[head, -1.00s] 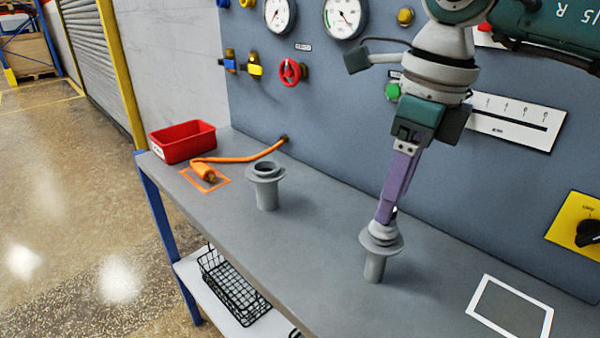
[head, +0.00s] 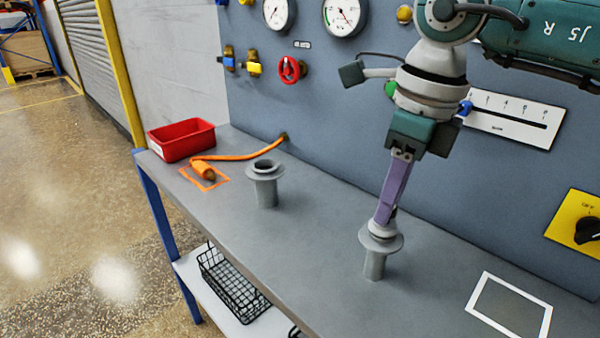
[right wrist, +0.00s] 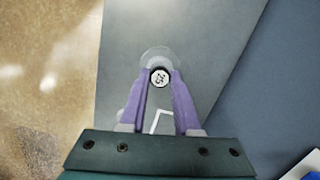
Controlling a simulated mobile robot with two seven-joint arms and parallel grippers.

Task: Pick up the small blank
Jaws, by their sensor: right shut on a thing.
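The small blank (right wrist: 159,77) shows in the right wrist view as a round white top with dark "25"-like marking and a dark rim. It sits between the fingertips of my right gripper (right wrist: 159,82). In the head view my right gripper (head: 384,222) points down, its purple fingers shut on the light grey blank (head: 381,232). The blank is at the top of the right grey flanged stub (head: 375,264); I cannot tell whether it still touches it. My left gripper is not in view.
A second flanged stub (head: 266,187) with an open top stands to the left. An orange hose (head: 240,154), a red bin (head: 182,140) and a white outlined rectangle (head: 510,307) are on the grey bench (head: 310,225). The panel (head: 335,110) with gauges and valves rises behind.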

